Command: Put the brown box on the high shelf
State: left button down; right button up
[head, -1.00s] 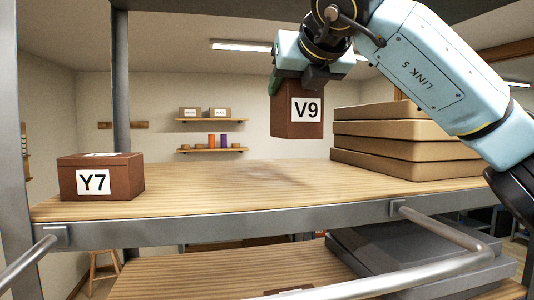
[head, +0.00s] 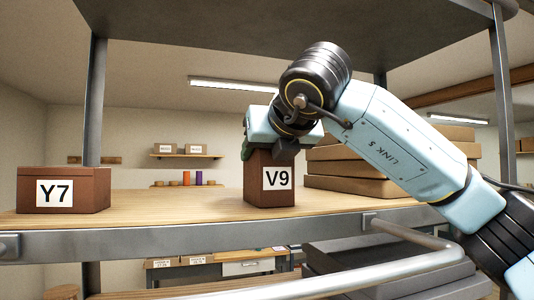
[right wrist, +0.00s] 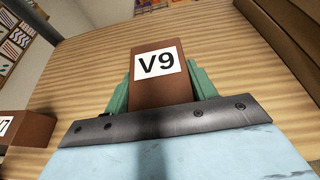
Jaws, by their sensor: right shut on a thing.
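The brown box labelled V9 (head: 269,198) is upright on or just above the wooden high shelf (head: 160,212), near its middle; I cannot tell if its bottom touches. My right gripper (head: 270,150) is above it, shut on its upper part. In the right wrist view, the V9 box (right wrist: 160,92) sits between the green fingers of my right gripper (right wrist: 160,80). Its far faces are hidden. My left gripper is in no view.
Another brown box, Y7 (head: 85,187), stands on the shelf at the left. Flat brown cartons (head: 335,170) are stacked at the right, behind my right arm. Bare shelf lies between Y7 and V9. A metal rail (head: 400,268) runs along the front.

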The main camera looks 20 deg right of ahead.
jog(key=o, duration=1.2)
jog(key=shift+c, duration=0.2)
jog(key=shift+r+p, duration=0.2)
jog(key=shift+p, duration=0.1)
jog(key=b+v, duration=0.3)
jog(key=v, duration=0.9)
